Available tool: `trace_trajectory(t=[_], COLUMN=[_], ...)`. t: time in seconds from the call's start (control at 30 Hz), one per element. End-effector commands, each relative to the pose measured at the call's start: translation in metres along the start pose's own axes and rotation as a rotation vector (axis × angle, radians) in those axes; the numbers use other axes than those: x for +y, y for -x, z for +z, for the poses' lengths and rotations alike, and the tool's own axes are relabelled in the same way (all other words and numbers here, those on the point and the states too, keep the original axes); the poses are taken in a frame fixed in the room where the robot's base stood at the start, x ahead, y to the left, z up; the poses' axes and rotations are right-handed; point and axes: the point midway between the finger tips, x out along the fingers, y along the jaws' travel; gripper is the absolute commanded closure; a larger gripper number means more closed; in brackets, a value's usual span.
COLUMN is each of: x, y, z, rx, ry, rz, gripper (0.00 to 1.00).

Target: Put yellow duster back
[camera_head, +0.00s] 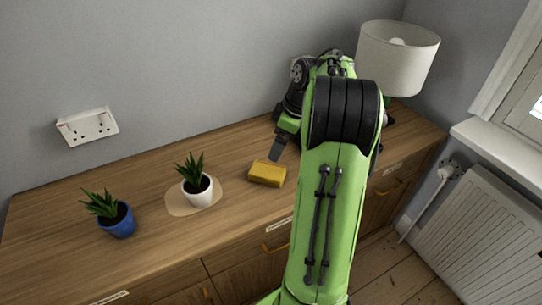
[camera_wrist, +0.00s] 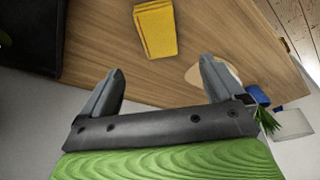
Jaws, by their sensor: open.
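The yellow duster (camera_head: 267,173) is a small folded block lying on the wooden dresser top, right of the white plant pot. In the wrist view the yellow duster (camera_wrist: 155,29) lies ahead of the fingers, roughly between their lines and apart from them. My gripper (camera_head: 279,146) is just behind and above the duster in the head view, partly hidden by my green arm. In the wrist view my gripper (camera_wrist: 161,80) has its two grey fingers spread wide with nothing between them.
On the dresser top (camera_head: 150,187) a white pot (camera_head: 197,190) with a plant stands on a pale round mat (camera_head: 178,205). A blue pot (camera_head: 117,222) with a plant is farther left. A lamp (camera_head: 397,57) stands at the right end. Drawers with handles (camera_head: 275,247) are below.

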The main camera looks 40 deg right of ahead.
Motion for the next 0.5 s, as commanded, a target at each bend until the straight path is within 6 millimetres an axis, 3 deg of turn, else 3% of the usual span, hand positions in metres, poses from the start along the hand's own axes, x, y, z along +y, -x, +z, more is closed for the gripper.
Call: trace_trajectory(t=[0.07, 0.13, 0.2, 0.27, 0.4, 0.5], x=[-0.022, -0.059, -0.106, -0.149, -0.244, -0.291], y=[0.011, 0.024, 0.038, 0.049, 0.064, 0.065], z=[-0.022, -0.048, -0.07, -0.079, -0.068, -0.04], rx=[-0.002, -0.004, 0.0, 0.01, 0.068, 0.125], ry=[-0.008, -0.043, -0.093, -0.142, -0.263, -0.348], rz=[0.016, 0.042, 0.072, 0.099, 0.157, 0.179], gripper=[0.05, 0.05, 0.05, 0.05, 0.05, 0.05])
